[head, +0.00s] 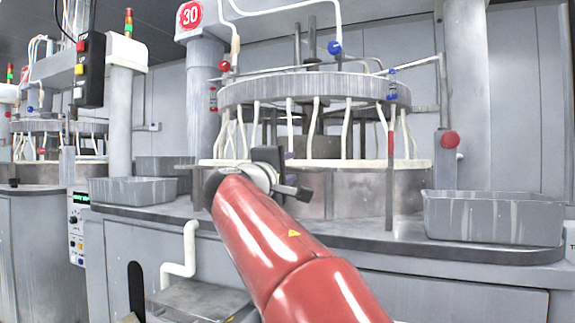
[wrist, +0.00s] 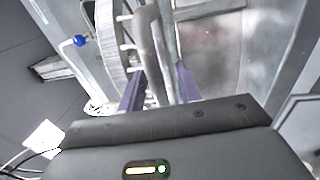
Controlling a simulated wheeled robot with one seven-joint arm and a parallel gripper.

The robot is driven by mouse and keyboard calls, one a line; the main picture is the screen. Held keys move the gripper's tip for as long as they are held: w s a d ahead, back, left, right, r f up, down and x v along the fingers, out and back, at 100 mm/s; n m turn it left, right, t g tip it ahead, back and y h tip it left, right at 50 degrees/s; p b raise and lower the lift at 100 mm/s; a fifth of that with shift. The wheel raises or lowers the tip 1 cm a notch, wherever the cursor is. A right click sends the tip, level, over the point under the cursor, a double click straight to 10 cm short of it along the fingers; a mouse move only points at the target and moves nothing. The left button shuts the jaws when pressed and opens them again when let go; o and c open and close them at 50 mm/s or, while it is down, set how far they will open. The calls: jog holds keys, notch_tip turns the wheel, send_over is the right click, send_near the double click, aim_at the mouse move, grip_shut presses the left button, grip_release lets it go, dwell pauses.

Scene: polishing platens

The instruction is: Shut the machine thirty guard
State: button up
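Machine thirty carries a red round badge marked 30 (head: 190,14). Its round upper ring (head: 300,90) has several white hoses hanging under it, above a metal basin wall (head: 352,192). An upright thin post (head: 389,195), red in its upper part, stands at the basin's front right; I cannot tell whether it belongs to the guard. No part is clearly recognisable as the guard. My gripper (head: 289,157) is in front of the basin, mostly hidden by my wrist.
A grey tub (head: 493,218) stands on the counter at right, another (head: 140,191) at left. A hanging control box (head: 90,68) is at upper left. A white bent pipe (head: 181,252) and a low metal step (head: 200,300) are below the counter.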

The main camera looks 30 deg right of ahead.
jog(key=shift+w+d, duration=0.15)
jog(key=shift+d, duration=0.1)
jog(key=c, duration=0.7)
jog(key=shift+r, duration=0.1)
grip_shut()
jog(key=shift+r, duration=0.1)
